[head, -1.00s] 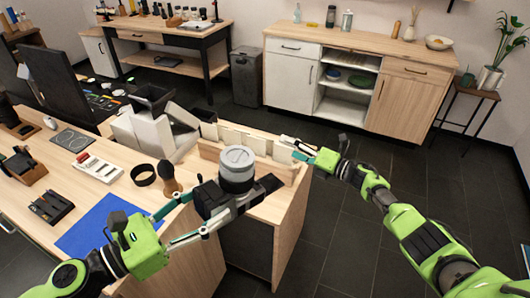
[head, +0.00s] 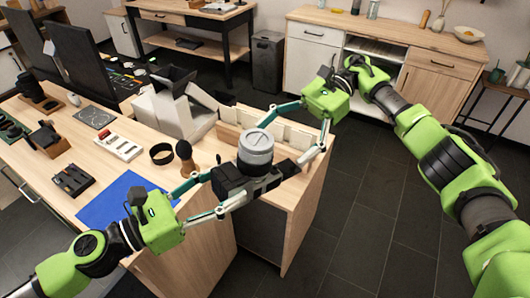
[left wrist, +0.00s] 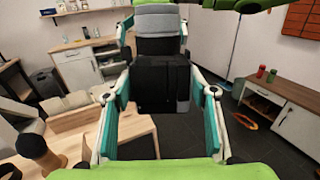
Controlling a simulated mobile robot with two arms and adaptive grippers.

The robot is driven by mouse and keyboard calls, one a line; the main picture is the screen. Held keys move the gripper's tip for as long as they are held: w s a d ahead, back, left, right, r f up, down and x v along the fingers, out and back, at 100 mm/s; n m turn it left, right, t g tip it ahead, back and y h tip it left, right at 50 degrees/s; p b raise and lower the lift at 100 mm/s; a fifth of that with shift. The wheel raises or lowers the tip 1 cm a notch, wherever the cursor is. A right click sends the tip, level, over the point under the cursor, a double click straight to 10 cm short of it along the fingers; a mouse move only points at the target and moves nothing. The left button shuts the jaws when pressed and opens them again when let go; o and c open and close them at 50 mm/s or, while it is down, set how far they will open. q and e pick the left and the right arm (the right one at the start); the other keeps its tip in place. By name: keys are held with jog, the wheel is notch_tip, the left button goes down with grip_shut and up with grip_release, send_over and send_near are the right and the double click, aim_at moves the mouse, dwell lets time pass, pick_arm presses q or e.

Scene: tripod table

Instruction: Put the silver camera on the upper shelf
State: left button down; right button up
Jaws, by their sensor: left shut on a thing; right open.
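The silver camera (head: 256,150), with a large grey lens on a dark body, is held above the desk's front right corner. My left gripper (head: 222,190) is shut on the left part of its body. In the left wrist view the camera's dark body (left wrist: 160,85) sits between the fingers. My right gripper (head: 283,143) is open, with its fingers spread on either side of the camera's right part; whether they touch it cannot be told. A white cabinet at the back has open shelves (head: 375,48); which shelf is the upper shelf is unclear.
Dark floor (head: 365,190) lies free to the right.

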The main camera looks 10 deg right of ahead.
aim_at(243, 175)
pick_arm(q)
jog(key=shift+r, duration=0.2)
pick_arm(e)
jog(key=x, duration=1.1)
jog(key=shift+a, duration=0.25)
jog(key=shift+c, duration=0.4)
jog(key=c, duration=1.7)
pick_arm(q)
jog(key=c, duration=0.8)
grip_release()
pick_arm(e)
jog(key=shift+r, duration=0.25)
jog(key=shift+c, duration=0.2)
pick_arm(q)
jog(key=shift+f, duration=0.1)
jog(key=shift+a, duration=0.1)
